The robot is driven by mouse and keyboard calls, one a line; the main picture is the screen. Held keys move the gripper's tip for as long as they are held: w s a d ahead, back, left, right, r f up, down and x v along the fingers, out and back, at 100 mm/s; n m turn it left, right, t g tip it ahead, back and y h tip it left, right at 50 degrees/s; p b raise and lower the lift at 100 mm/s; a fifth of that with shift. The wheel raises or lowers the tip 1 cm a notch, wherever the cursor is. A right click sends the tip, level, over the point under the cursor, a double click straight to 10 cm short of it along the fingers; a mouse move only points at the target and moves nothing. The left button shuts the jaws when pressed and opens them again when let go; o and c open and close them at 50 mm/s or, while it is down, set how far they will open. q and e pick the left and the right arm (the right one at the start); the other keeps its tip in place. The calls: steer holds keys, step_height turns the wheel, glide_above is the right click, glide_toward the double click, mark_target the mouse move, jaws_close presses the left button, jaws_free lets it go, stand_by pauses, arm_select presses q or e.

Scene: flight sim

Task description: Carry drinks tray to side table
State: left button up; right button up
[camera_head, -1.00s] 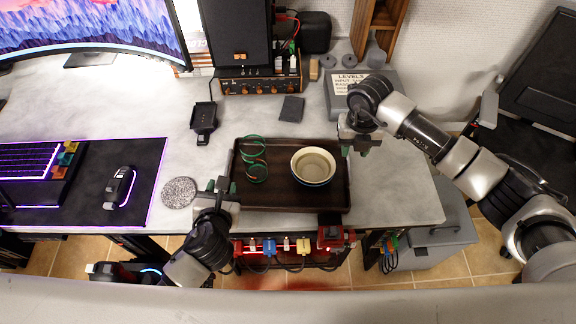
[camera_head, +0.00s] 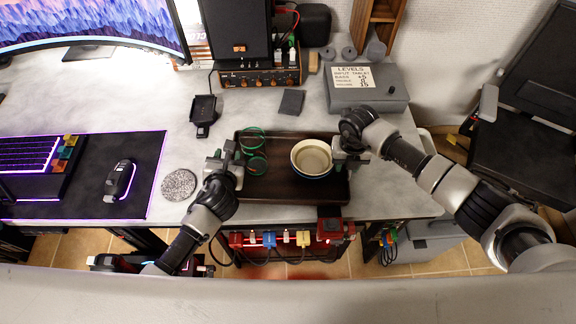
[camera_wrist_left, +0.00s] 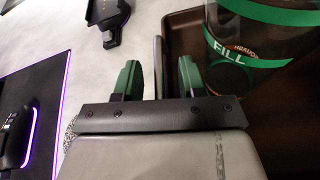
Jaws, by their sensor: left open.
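The dark brown tray (camera_head: 290,190) lies on the grey desk near its front edge; part of it also shows in the left wrist view (camera_wrist_left: 185,30). It bears a clear glass with green bands (camera_head: 254,150), also in the left wrist view (camera_wrist_left: 250,62), and a cream bowl with a dark outside (camera_head: 312,158). My left gripper (camera_head: 228,158) is open at the tray's left edge. In the left wrist view its green fingers (camera_wrist_left: 158,78) stand either side of the tray's rim. My right gripper (camera_head: 346,160) is at the tray's right edge, close to the bowl; its finger gap is unclear.
A round speckled coaster (camera_head: 179,184) and a mouse (camera_head: 120,180) on a black mat lie left of the tray. A grey LEVELS box (camera_head: 368,90) stands behind my right gripper. A small dark pad (camera_head: 291,102) and a phone-like holder (camera_head: 203,112) lie behind the tray.

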arm_select(q)
steer(key=shift+w, duration=0.15)
arm_select(e)
steer(key=shift+f, duration=0.2)
arm_select(q)
jaws_close()
arm_select(e)
jaws_close()
steer(key=shift+r, duration=0.15)
